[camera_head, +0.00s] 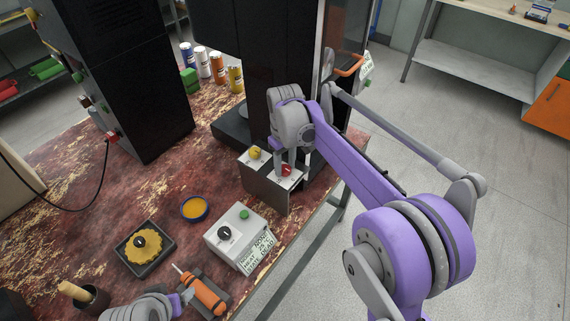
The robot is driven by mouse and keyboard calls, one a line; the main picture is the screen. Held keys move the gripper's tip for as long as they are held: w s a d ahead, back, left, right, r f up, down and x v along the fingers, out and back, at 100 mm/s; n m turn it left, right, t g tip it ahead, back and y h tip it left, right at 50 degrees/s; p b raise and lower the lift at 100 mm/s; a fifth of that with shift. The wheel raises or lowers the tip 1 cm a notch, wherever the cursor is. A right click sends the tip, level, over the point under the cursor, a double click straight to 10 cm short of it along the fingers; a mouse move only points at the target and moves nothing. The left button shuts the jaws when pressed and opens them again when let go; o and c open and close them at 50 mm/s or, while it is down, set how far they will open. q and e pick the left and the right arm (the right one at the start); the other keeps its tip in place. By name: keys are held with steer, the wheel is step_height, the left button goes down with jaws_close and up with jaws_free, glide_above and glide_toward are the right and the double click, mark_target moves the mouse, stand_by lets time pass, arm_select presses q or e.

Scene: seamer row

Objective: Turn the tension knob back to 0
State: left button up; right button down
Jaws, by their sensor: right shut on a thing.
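My right gripper (291,163) comes down over the box and is shut on the red knob. Its fingers partly hide the knob, and no scale or pointer on it can be read. I cannot tell from any label which knob is for tension. Part of my left arm's end (150,306) shows at the bottom edge, beside an orange tool; its fingertips are not clear.
A pale control box (230,235) has a black dial and green button. Near it are the orange tool (205,296), a blue-rimmed dish (194,209) and a black tray (134,268) with a yellow disc. Tall black machine housings stand behind. Floor is clear to the right.

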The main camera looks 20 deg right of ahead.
mark_target(286, 169)
steer(key=shift+c, duration=2.1)
jaws_free()
step_height(286, 169, up, 11)
steer(key=shift+p, duration=0.4)
steer(key=shift+f, duration=0.1)
steer(key=s+d+f+m+t, duration=0.1)
steer(key=s+f, duration=0.2)
steer(key=s, duration=0.5)
steer(key=s+f+m+t+p, duration=0.1)
steer(key=s+f, duration=0.3)
steer(key=s, duration=0.5)
steer(key=s+d+f+m+t, duration=0.1)
steer(key=s+f+m+t, duration=0.1)
steer(key=s, duration=0.7)
steer(key=shift+d+f+m+t+p, duration=0.3)
steer(key=shift+d+f+t+p, duration=0.1)
steer(key=shift+f+t, duration=0.4)
